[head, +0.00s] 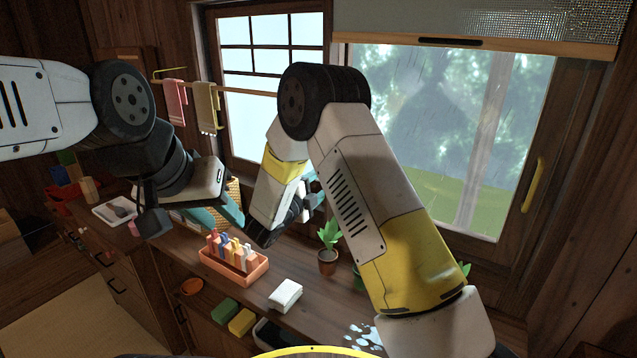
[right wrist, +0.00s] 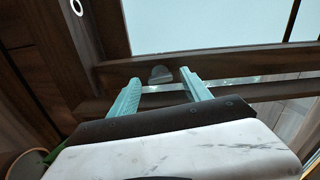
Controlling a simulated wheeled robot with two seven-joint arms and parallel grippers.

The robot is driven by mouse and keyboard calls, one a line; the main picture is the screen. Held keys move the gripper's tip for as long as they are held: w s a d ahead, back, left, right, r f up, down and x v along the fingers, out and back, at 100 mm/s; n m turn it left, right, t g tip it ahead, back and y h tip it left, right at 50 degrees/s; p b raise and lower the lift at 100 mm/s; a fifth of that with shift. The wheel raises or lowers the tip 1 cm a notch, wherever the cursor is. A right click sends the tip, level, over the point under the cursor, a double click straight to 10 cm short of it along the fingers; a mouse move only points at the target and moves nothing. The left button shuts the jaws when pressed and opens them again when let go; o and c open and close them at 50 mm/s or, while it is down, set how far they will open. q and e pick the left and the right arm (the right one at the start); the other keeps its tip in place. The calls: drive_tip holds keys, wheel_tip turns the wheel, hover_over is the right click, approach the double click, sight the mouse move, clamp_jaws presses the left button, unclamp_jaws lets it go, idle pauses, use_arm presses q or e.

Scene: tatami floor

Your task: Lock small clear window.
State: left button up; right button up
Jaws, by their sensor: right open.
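The smaller window (head: 272,72), with pale panes and dark bars, stands at the back left in the head view. In the right wrist view, a small grey rounded latch piece (right wrist: 160,74) sits on its dark wooden frame (right wrist: 225,68). My right gripper (right wrist: 161,79) is open, its two teal fingers on either side of the latch piece in that view; I cannot tell whether they touch it. In the head view my right arm mostly hides this gripper. My left gripper (head: 218,213) has its teal fingers apart over the counter's left part and holds nothing visible.
A larger window (head: 440,120) with a yellow handle (head: 534,185) and a raised blind is at right. The counter holds an orange rack (head: 232,264) of colored items, a white block (head: 285,295), a potted plant (head: 328,258) and a water puddle (head: 362,337). Towels (head: 207,105) hang left.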

drive_tip(key=v, duration=0.7)
drive_tip(key=shift+s+a, duration=0.2)
drive_tip(key=shift+s, duration=0.1)
